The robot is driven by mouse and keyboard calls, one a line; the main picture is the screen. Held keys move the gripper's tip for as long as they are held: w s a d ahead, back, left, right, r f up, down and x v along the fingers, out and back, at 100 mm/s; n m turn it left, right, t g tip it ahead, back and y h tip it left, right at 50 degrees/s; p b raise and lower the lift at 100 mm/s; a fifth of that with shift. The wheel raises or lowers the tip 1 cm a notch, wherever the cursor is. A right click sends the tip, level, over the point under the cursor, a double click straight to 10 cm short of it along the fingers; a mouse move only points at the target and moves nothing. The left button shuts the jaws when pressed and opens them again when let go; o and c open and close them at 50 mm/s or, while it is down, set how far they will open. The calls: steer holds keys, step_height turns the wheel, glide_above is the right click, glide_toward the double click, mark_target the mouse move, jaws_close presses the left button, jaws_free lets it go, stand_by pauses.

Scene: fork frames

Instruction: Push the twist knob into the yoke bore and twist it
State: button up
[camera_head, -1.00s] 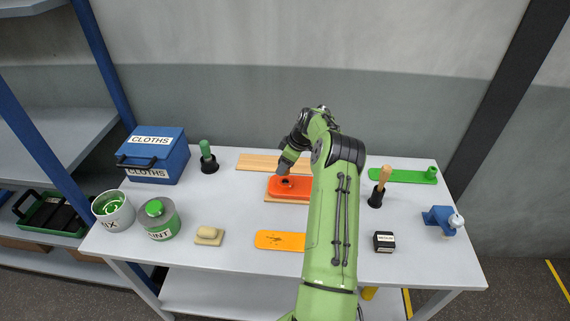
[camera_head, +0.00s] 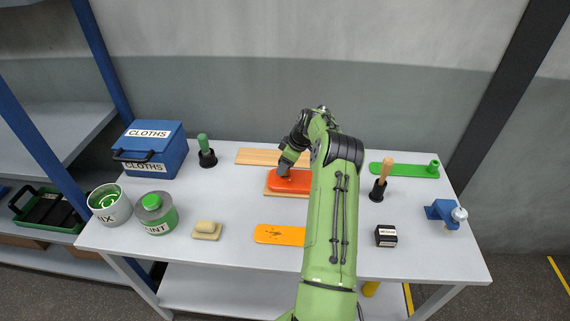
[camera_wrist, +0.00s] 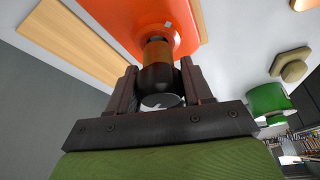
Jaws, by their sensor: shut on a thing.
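My gripper (camera_wrist: 160,85) is shut on a black knob (camera_wrist: 159,78) with a brass-brown collar (camera_wrist: 158,52). In the head view my gripper (camera_head: 284,172) reaches down to an orange-red plate (camera_head: 302,181), which appears to carry the yoke. The knob's far end meets this plate (camera_wrist: 130,18) in the wrist view. The bore is hidden behind the knob, so I cannot tell how deep it sits or how far it is turned. The plate lies on a pale wooden board (camera_head: 268,193); my arm covers its right part.
A yellow-orange plate (camera_head: 280,234) and a sponge-like block (camera_head: 207,229) lie in front. A wooden-handled tool (camera_head: 383,180), black box (camera_head: 385,236), blue clamp-like piece (camera_head: 442,212) and green plate (camera_head: 402,169) stand right. Cans and a blue CLOTHS box (camera_head: 150,150) stand left.

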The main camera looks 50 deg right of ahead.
steer(key=shift+f+b, duration=0.85)
steer(key=shift+f, duration=0.3)
steer(key=o, duration=0.7)
jaws_close()
steer(key=shift+n+y+p, duration=0.3)
steer(key=shift+n+p, duration=0.1)
steer(key=shift+n, duration=0.5)
steer(key=shift+f+n+g+y+p, duration=0.1)
steer(key=shift+n+g+y+p, duration=0.25)
steer(key=shift+n, duration=0.55)
